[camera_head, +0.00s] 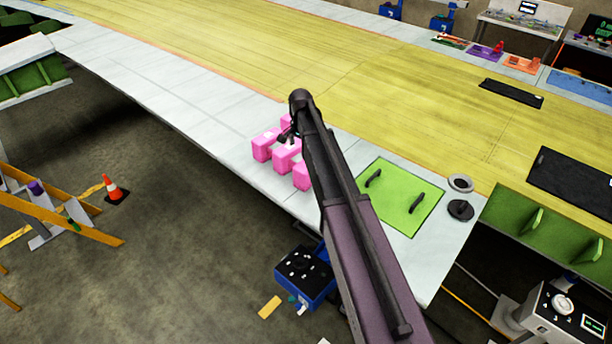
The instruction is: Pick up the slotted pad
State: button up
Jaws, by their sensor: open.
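My dark arm reaches up across the middle of the view. My gripper (287,134) is small, dark and partly hidden by the arm; it is over the pink blocks, and I see nothing held in it. Several pink blocks (263,147) stand on the pale wing edge around it; another pink block (286,160) is just below it, and some are partly behind the arm. I cannot tell whether one of these blocks has a slot, nor which thing here is the slotted pad.
A green panel with two dark handles (385,204) lies right of my arm. A grey ring (460,183) and a black knobbed disc (460,209) lie beside it. Dark rectangles (510,93) mark the yellow surface. A blue box (303,275), cone (115,189) and ladder (92,229) stand below.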

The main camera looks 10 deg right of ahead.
aim_at(301, 169)
jog(key=shift+f+b, duration=2.8)
jog(key=shift+f, duration=0.35)
jog(key=shift+w+a+f+b, duration=0.1)
jog(key=shift+f+b, duration=2.5)
jog(key=shift+c, duration=0.2)
jog(key=c, duration=0.8)
